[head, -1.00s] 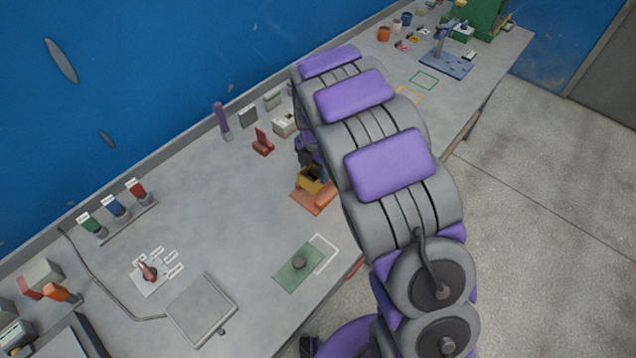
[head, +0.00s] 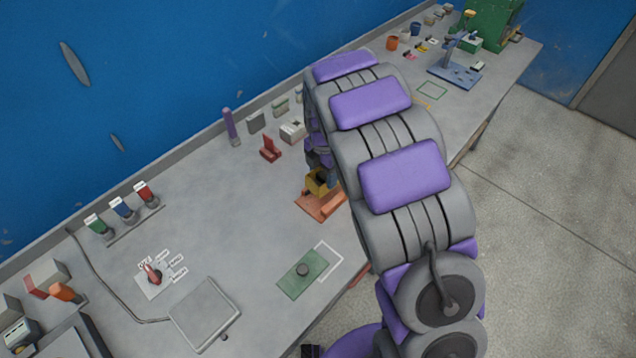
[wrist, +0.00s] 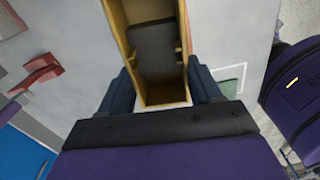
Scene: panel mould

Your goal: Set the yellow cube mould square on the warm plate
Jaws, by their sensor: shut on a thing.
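The yellow cube mould (head: 317,184) is between the fingers of my gripper (head: 327,172), at or just above an orange base (head: 313,207). I cannot tell whether the mould touches that base. In the wrist view the mould (wrist: 117,25) is an open box with yellow walls and a dark grey interior, and my gripper's (wrist: 164,88) blue-grey fingers flank it on both sides, shut on it. The grey square plate (head: 204,313) with a cable, which looks like the warm plate, lies bare at the front left of the bench.
A red bracket (head: 270,150) and a purple-topped post (head: 229,125) stand behind the orange base. The bench left of the base is largely clear.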

